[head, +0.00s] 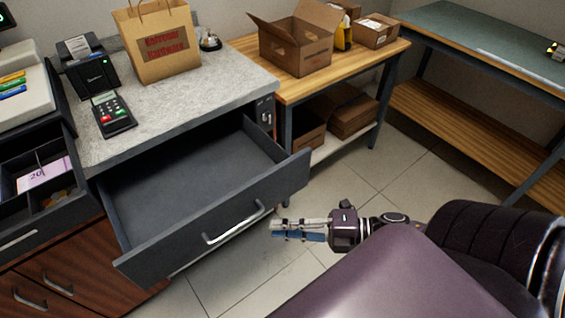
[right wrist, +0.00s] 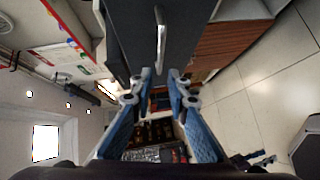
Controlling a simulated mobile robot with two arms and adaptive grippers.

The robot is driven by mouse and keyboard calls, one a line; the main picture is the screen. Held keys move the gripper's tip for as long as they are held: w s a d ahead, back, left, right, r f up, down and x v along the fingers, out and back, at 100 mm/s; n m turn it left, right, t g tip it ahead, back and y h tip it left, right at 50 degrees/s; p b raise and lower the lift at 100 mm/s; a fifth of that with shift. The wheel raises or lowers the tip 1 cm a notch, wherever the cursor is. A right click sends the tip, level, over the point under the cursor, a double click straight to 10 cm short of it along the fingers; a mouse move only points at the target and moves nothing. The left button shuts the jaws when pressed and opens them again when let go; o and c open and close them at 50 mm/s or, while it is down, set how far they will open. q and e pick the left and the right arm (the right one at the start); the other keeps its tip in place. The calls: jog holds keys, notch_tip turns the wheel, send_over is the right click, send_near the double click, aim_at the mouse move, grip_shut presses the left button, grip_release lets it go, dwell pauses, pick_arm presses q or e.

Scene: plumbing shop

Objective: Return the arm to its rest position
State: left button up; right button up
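My right gripper (head: 275,230) is in front of the open grey drawer, to the right of the drawer's metal handle (head: 234,222) in the head view. It points left and looks empty. In the right wrist view its two blue-padded fingers (right wrist: 159,74) are apart, with a gap between the tips. The drawer front (right wrist: 130,30) and its handle (right wrist: 160,40) show beyond the tips, and the fingers do not hold the handle. The drawer (head: 185,190) is pulled well out and its inside looks empty. My left gripper is not in view.
The counter (head: 190,95) above the drawer holds a paper bag (head: 158,45), a card terminal (head: 112,114) and a bell (head: 209,40). An open cash drawer (head: 75,205) is at the left. A wooden bench (head: 345,57) holds cardboard boxes (head: 297,45). Tiled floor (head: 370,185) is clear between.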

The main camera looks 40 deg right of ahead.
dwell(0.4)
jog(key=w+d+f+m+t+h, duration=0.2)
jog(key=d+f+m+h, duration=0.4)
jog(key=f, duration=0.5)
jog(key=s+d+f+m+g+h, duration=0.1)
jog(key=s+d+f+m+h, duration=0.25)
jog(key=f, duration=0.45)
jog(key=s+d+f+m+g+h, duration=0.25)
jog(key=f+m, duration=0.25)
jog(key=f, duration=0.4)
jog(key=s+a+f+m+g, duration=0.35)
jog(key=s+f+m, duration=0.25)
jog(key=s+f, duration=0.65)
jog(key=s+a+f+m+g, duration=0.1)
jog(key=s+a+f+g, duration=0.1)
jog(key=s+a+f, duration=0.1)
jog(key=s+a+f+m+g, duration=0.2)
jog(key=s+a+f+g, duration=0.1)
jog(key=s, duration=0.5)
jog(key=shift+s+a+f, duration=0.25)
jog(key=shift+a+f, duration=0.5)
jog(key=shift+a, duration=0.5)
